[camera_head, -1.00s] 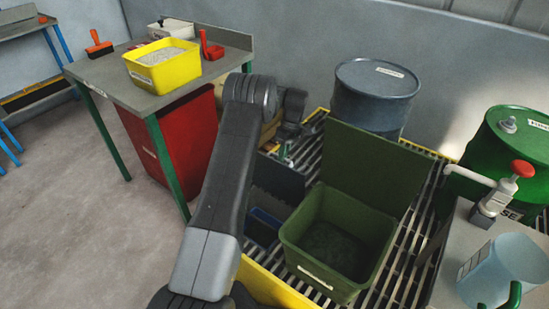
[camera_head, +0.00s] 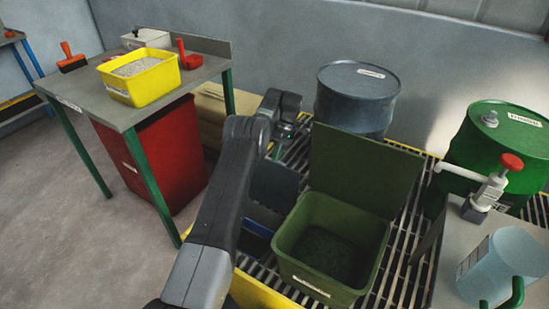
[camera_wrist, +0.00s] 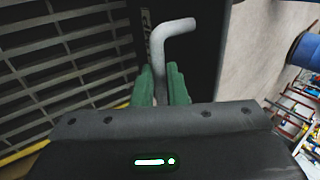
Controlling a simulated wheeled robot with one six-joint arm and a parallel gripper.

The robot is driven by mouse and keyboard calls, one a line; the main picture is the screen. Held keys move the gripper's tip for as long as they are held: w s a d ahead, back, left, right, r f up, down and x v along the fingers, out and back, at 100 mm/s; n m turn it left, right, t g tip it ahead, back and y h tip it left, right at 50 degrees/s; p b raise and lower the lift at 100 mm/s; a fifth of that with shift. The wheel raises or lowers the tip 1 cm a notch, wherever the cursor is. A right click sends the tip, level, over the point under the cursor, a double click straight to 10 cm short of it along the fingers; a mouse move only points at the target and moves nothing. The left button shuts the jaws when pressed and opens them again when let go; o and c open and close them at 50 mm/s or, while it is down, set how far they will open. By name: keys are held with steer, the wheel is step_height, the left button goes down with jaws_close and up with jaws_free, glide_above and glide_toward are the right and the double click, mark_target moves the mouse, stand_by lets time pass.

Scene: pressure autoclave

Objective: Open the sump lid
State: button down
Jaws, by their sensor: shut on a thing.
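In the wrist view my gripper (camera_wrist: 161,88) has its green fingers shut on a pale grey bent rod (camera_wrist: 163,55), which looks like a handle. A dark surface (camera_wrist: 205,45) lies behind the rod. In the head view my arm reaches over the yellow-edged grating, and its end is partly hidden behind my own links. A dark grey panel (camera_head: 273,187) stands tilted up beside the green box, above a dark blue-edged recess. It may be the sump lid; I cannot tell whether the rod belongs to it.
An open green box (camera_head: 340,290) with its lid raised stands right of my arm. A blue-grey drum (camera_head: 355,105) and a green drum (camera_head: 485,150) stand behind. A bench (camera_head: 75,85) with a yellow tub (camera_head: 140,85) is left. Open floor lies at lower left.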

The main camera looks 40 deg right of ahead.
steer(key=shift+s+a+f, duration=0.1)
steer(key=shift+f, duration=0.4)
steer(key=c, duration=1.5)
jaws_free()
steer(key=shift+f, duration=0.1)
steer(key=shift+o, duration=0.2)
step_height(320, 180, up, 10)
steer(key=p, duration=0.8)
steer(key=shift+r, duration=0.25)
steer(key=shift+f, duration=0.1)
step_height(320, 180, down, 10)
steer(key=b, duration=0.8)
steer(key=shift+r, duration=0.2)
